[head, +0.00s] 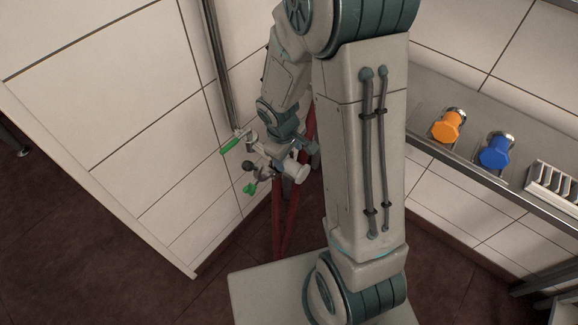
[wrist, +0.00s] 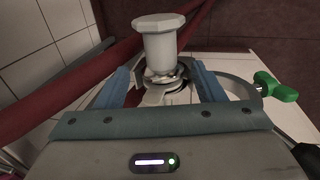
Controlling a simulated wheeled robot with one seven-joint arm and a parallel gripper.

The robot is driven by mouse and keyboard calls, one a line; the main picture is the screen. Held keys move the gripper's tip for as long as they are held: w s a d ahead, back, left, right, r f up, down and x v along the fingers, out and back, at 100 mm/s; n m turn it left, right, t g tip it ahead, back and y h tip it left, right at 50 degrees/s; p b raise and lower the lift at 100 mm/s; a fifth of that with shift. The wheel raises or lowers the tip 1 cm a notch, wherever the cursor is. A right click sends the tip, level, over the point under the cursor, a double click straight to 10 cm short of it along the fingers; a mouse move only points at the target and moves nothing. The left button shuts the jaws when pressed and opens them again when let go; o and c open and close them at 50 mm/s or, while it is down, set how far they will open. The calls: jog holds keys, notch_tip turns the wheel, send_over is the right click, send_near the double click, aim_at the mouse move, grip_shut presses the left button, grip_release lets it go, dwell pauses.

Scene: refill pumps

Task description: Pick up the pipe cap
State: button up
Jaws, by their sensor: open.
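A pale grey pipe cap with a hexagonal head (wrist: 158,38) stands in the upper middle of the wrist view. In the head view the pale cap (head: 298,173) shows at the right end of a metal pipe fitting by the wall. My gripper (wrist: 164,76) is open, with its two blue fingers on either side of the cap's lower part and a gap to each. Bright metal (wrist: 163,78) shows below the cap, between the fingers. In the head view my arm partly hides the gripper, and its fingers are hard to make out.
The pipe fitting has green handles (head: 234,142), one also in the wrist view (wrist: 277,87). Red pipes (head: 288,215) run behind it, close to the gripper. An orange cap (head: 448,126) and a blue cap (head: 495,150) are on a metal shelf at right, beside a slotted block (head: 553,184).

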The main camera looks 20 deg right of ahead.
aim_at(289, 163)
jog(key=shift+w+d+f+b, duration=0.15)
jog(key=shift+w+f, duration=0.1)
jog(key=shift+f, duration=1.25)
jog(key=shift+w+f+b, duration=0.15)
jog(key=shift+w+f, duration=0.1)
jog(key=shift+f, duration=1.2)
jog(key=c, duration=1.3)
jog(key=shift+r, duration=0.15)
